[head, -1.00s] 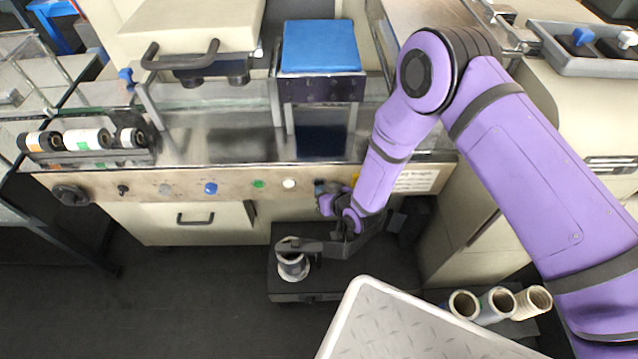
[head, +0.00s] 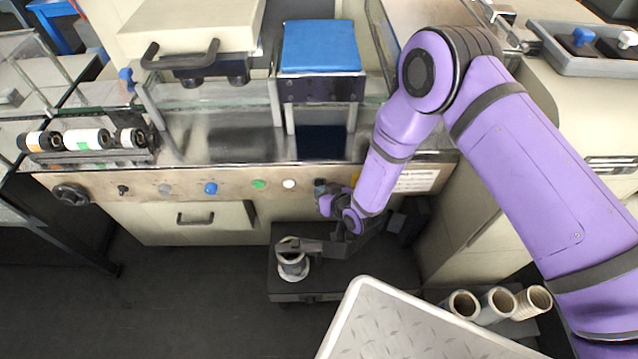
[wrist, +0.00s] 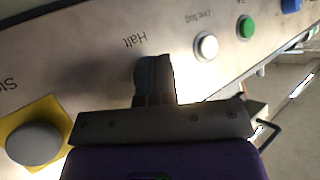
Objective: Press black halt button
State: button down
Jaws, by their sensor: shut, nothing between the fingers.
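The black halt button (wrist: 139,72) shows only as a dark edge in the wrist view, below the printed word "Halt" on the metal panel. The fingers of my gripper (wrist: 160,80) are shut and empty, and they cover most of the button. Their tips are at the button or just in front of it; I cannot tell whether they touch it or whether it is pushed in. In the head view my gripper (head: 321,190) is at the panel, just right of the white button, and the halt button is not clearly separable from it.
A white button (wrist: 206,46) and a green button (wrist: 246,28) lie to one side in the wrist view. A grey button (wrist: 34,144) on a yellow plate lies to the other. In the head view a black stand (head: 345,270) with a roll is below my gripper.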

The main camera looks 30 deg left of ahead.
jog(key=shift+s+d, duration=0.25)
jog(key=shift+s, duration=0.2)
jog(key=s, duration=0.1)
jog(key=s+d, duration=0.1)
jog(key=s, duration=0.1)
jog(key=s+d, duration=0.1)
jog(key=shift+s+d, duration=0.2)
jog(key=shift+d, duration=0.05)
dwell(1.0)
